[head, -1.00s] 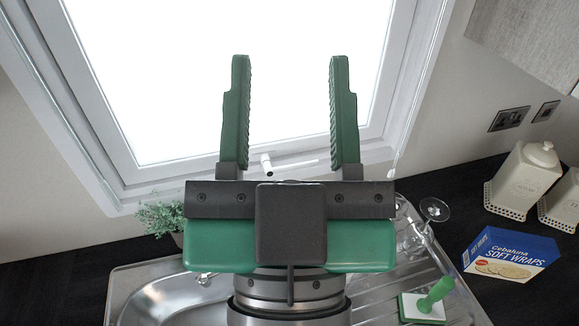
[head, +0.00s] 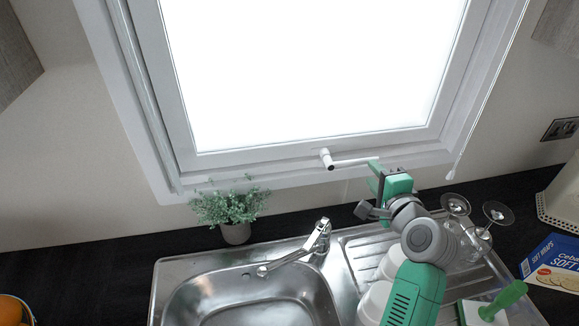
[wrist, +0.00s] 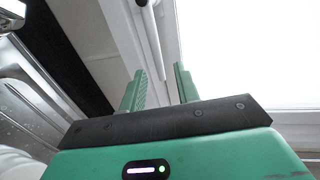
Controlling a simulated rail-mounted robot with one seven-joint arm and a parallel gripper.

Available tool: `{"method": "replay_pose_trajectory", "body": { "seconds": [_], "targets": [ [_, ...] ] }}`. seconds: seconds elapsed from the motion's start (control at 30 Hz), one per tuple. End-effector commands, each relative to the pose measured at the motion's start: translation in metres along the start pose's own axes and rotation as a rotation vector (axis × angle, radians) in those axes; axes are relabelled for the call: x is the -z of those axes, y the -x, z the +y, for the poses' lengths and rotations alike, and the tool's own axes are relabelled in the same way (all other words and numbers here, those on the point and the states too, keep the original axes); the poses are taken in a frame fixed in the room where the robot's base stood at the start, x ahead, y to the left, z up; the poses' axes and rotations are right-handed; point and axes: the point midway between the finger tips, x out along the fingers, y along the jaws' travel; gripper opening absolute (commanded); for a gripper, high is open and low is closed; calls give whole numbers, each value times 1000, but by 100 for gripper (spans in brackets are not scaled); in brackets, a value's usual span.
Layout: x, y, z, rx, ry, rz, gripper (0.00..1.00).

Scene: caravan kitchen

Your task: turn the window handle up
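The white window handle (head: 350,162) is on the bottom rail of the window frame. Its pivot is at the left and its lever points right, about level. My gripper (head: 376,168) is at the lever's free right end in the head view; its fingers are small and partly hidden there. In the wrist view my gripper (wrist: 162,70) has its two green fingers apart. The white lever (wrist: 151,30) comes down from the top toward the gap between the fingertips. I cannot tell whether either finger touches it.
Below the window are a sink (head: 250,295), a tap (head: 300,250) and a potted plant (head: 235,232). The wall left of the window is clear.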

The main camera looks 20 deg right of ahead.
Motion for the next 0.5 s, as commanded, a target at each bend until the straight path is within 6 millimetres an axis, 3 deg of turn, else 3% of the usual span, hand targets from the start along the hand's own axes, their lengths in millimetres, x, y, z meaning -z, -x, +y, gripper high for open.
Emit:
{"method": "replay_pose_trajectory", "body": {
  "seconds": [0.2, 0.5],
  "targets": [
    [4, -8, 4, -7, -32, -3, 32],
    [4, -62, 4, -8, -29, -2, 32]
  ]
}}
